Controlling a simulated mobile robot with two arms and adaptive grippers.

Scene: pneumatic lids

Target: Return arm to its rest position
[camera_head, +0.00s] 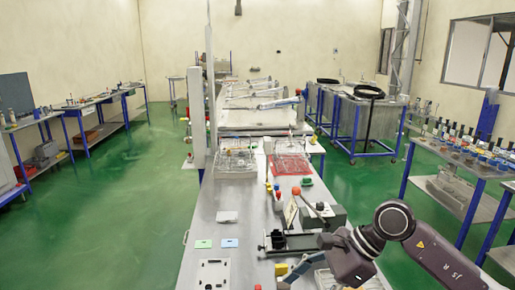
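My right arm (440,262) comes in from the lower right corner. It bends at a dark round joint (394,220) and reaches left and down over the near right part of the metal workbench (207,220). Its wrist (347,262) is above the bench, beside a black fixture (290,242). The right gripper's fingers cannot be made out clearly, so its opening and anything in it cannot be told. My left arm and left gripper are not in view.
A lever press with a red knob (323,206) stands close to the arm. A green card (203,244), a blue card (230,243) and a white plate (214,274) lie left. Wire baskets (237,160) stand farther back. Green floor (155,200) is clear at left.

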